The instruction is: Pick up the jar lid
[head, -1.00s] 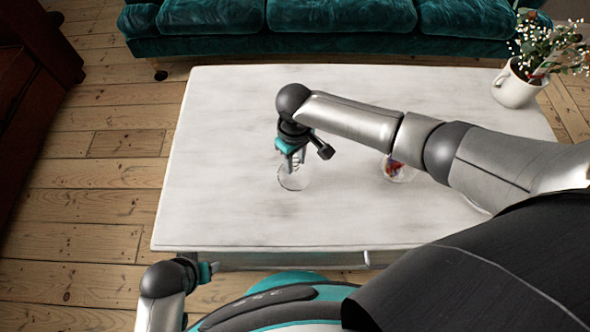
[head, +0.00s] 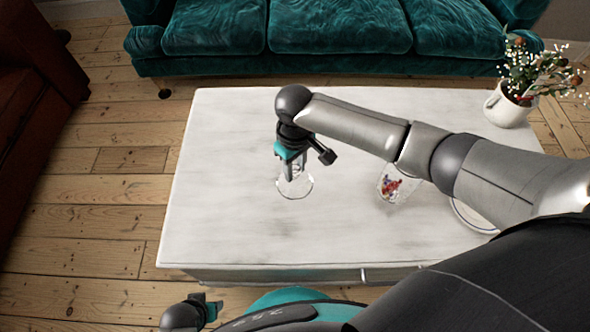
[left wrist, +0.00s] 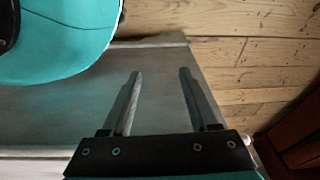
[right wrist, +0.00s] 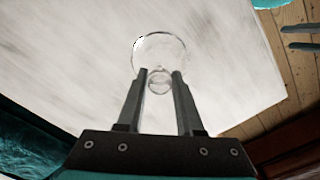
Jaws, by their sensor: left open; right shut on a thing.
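The clear glass jar lid (head: 295,187) is at the middle left of the white table. It also shows in the right wrist view (right wrist: 160,50) as a clear disc with a round knob. My right gripper (head: 290,172) points down from above and is shut on the lid's knob; its fingertips (right wrist: 162,73) sit on either side of it. I cannot tell whether the lid touches the table. A glass jar (head: 395,186) with colourful contents stands to the right, partly behind my right arm. My left gripper (left wrist: 160,72) is open and empty, low beside the table's front edge.
The white table (head: 230,225) is clear at left and front. A white plate (head: 466,215) is partly hidden by my right arm. A white pot of flowers (head: 508,106) stands at the back right corner. A teal sofa (head: 330,30) is behind the table.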

